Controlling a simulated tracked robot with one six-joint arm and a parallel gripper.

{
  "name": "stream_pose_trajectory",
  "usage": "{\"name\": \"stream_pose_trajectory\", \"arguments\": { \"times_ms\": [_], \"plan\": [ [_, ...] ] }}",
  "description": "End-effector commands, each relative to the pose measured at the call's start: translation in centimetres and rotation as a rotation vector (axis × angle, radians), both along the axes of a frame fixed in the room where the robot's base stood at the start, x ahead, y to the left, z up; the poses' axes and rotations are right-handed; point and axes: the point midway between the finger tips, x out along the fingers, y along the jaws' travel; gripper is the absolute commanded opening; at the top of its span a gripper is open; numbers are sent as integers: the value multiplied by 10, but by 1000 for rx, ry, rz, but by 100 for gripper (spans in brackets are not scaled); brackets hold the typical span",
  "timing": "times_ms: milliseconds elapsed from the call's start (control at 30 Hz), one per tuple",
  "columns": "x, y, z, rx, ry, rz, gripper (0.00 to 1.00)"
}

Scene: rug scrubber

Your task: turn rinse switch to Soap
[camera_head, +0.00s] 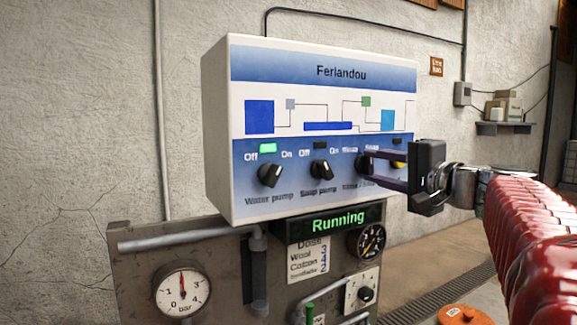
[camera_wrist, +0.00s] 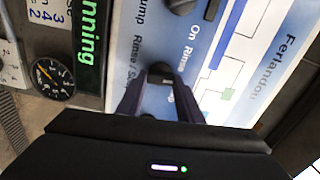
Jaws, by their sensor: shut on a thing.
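The rinse switch (camera_wrist: 160,70) is a black rotary knob on the blue lower band of the white Ferlandou control box (camera_head: 221,130). The wrist view shows the labels "Rinse" and "Rinse / S…" beside it, the latter partly covered. My gripper (camera_wrist: 158,88) has one finger on each side of this knob and is shut on it. I cannot tell which way the knob points.
To the left are the water pump knob (camera_head: 269,175), under a lit green lamp (camera_head: 268,147), and the soap pump knob (camera_head: 321,170), under a dark lamp. A yellow part (camera_head: 398,165) shows behind my fingers. Below are a "Running" display (camera_head: 338,219) and gauges (camera_head: 182,291).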

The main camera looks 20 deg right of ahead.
Motion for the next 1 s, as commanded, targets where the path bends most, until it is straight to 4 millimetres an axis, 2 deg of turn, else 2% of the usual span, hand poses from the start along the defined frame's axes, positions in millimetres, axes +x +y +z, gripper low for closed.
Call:
{"name": "stream_pose_trajectory", "arguments": {
  "times_ms": [500, 700, 1000],
  "plan": [
    [1, -2, -7, 462, 70, -6, 10],
    [1, -2, -8, 575, 87, -7, 10],
    [1, -2, -9, 642, 99, -7, 11]
  ]
}}
